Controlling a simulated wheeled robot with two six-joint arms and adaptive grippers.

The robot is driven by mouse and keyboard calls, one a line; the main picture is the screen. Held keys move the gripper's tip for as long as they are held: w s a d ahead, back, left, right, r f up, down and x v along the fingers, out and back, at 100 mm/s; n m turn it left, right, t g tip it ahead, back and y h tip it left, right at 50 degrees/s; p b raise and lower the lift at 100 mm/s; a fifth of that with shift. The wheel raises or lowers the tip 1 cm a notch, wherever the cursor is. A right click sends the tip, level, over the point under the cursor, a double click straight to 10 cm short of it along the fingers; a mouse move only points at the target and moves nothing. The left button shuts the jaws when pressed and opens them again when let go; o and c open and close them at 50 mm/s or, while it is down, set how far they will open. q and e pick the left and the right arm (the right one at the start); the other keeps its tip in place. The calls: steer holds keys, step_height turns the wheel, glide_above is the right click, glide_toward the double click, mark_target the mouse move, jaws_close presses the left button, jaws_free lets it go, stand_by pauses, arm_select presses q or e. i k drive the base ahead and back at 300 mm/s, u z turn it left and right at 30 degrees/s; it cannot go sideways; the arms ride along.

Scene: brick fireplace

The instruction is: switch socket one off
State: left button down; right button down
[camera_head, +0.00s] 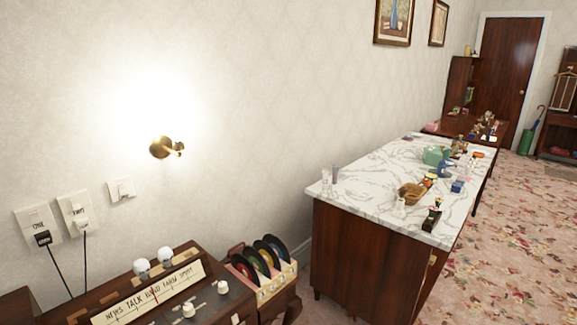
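Socket one (36,217) is a white wall plate at the far left. It carries a small dark label and has a black plug with a dark cord in its lower part. A second labelled socket (74,205) is just to its right, with a pale plug and a dark cord. The position of any rocker on socket one is too small to tell. A separate white switch plate (122,190) is further right and slightly higher. Neither of my grippers shows in this view.
A lit brass wall lamp (162,147) is above the switch plate. A wooden radio (150,294) with knobs stands below the sockets, beside a rack of records (262,265). A marble-topped cabinet (362,185) holds several small items. Carpeted floor (510,240) is open at the right.

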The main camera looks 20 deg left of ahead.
mark_target(34, 215)
steer(key=u, duration=2.75)
steer(key=k, duration=1.25)
steer(key=z, duration=0.4)
steer(key=i, duration=1.95)
steer(key=u, duration=0.8)
